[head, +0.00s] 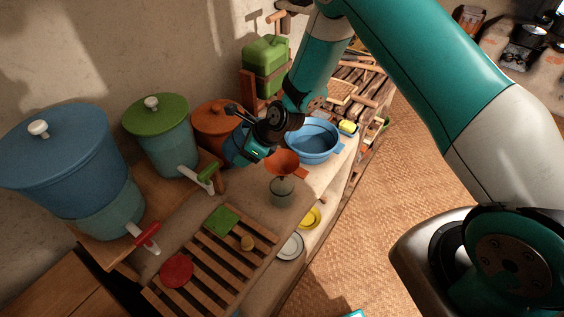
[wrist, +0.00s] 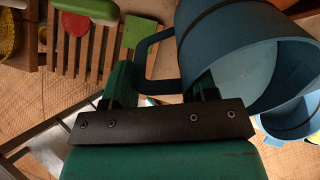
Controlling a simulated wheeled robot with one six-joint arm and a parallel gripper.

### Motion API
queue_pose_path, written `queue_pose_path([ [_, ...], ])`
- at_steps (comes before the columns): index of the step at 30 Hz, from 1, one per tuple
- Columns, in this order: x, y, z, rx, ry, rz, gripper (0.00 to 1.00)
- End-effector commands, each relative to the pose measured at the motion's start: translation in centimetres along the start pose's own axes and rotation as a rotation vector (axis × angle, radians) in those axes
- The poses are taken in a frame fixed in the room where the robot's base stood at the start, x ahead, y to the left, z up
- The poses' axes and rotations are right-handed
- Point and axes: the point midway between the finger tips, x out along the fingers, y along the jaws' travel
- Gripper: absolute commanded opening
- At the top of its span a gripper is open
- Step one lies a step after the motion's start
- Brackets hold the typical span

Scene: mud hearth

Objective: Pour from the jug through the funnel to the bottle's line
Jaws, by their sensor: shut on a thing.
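My gripper (head: 258,150) is shut on the handle of a blue jug (wrist: 240,55). The wrist view shows the handle (wrist: 160,52) between my fingers and the jug's wide mouth facing right; what is inside it cannot be told. In the head view the jug (head: 236,148) is partly hidden behind my gripper. An orange funnel (head: 286,163) sits on top of a greenish clear bottle (head: 282,192) on the ledge, just below and right of my gripper. The bottle's line and level are too small to tell.
A blue basin (head: 313,142) stands right behind the funnel. A slatted rack (head: 215,262) with a green square (head: 221,221) and a red lid (head: 177,270) is in front. Blue (head: 65,150) and green-lidded (head: 160,135) tap containers stand left. Plates sit below the ledge.

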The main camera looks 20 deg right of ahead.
Motion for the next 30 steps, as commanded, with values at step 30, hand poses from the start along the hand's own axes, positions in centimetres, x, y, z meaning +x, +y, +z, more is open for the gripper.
queue_pose_path([
  [30, 0.29, -0.01, -0.77, -0.001, -0.109, 0.000, 0.01],
])
